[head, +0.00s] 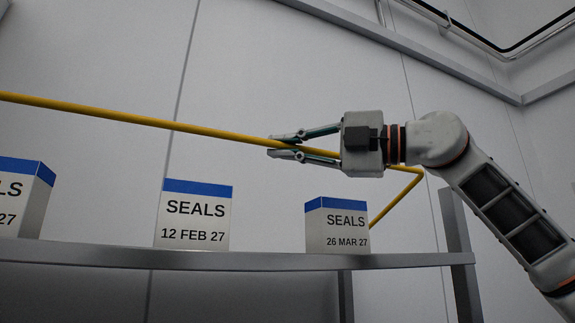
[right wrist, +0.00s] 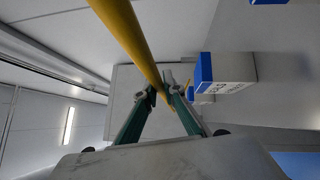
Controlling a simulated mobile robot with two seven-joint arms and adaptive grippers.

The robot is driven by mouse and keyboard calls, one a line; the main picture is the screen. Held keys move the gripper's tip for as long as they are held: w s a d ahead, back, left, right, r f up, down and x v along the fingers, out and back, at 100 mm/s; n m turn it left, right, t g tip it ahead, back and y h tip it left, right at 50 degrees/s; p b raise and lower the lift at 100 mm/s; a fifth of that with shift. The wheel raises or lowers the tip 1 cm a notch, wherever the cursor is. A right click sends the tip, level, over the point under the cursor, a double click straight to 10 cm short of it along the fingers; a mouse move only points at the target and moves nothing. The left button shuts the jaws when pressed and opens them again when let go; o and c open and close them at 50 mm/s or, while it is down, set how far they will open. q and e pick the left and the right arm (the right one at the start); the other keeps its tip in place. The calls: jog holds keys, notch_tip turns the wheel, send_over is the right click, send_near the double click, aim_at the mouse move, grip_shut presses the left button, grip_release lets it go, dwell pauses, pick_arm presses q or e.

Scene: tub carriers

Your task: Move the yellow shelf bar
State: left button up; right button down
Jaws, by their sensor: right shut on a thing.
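The yellow shelf bar (head: 150,120) runs across the head view above a grey shelf, from the left edge to a bend at the right, where a short leg drops behind a box. My right gripper (head: 272,146) comes in from the right and is shut on the bar, with one finger above it and one below. In the right wrist view the bar (right wrist: 122,35) passes down between the fingertips (right wrist: 165,92). My left gripper is not in view.
The grey shelf (head: 250,261) carries white boxes with blue tops: a left box (head: 25,200), a middle SEALS box (head: 195,215) and a right SEALS box (head: 337,226). They stand below the bar with gaps between them. A pale panelled wall (head: 240,60) is behind.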

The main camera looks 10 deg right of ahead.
jog(key=shift+w+a+r, duration=0.1)
jog(key=shift+w+r, duration=0.25)
jog(key=shift+r, duration=0.45)
jog(key=shift+w+a+r, duration=0.1)
jog(key=shift+w+r, duration=0.2)
jog(key=shift+r, duration=0.5)
jog(key=c, duration=2.1)
grip_release()
jog(key=shift+c, duration=0.2)
jog(key=v, duration=1.2)
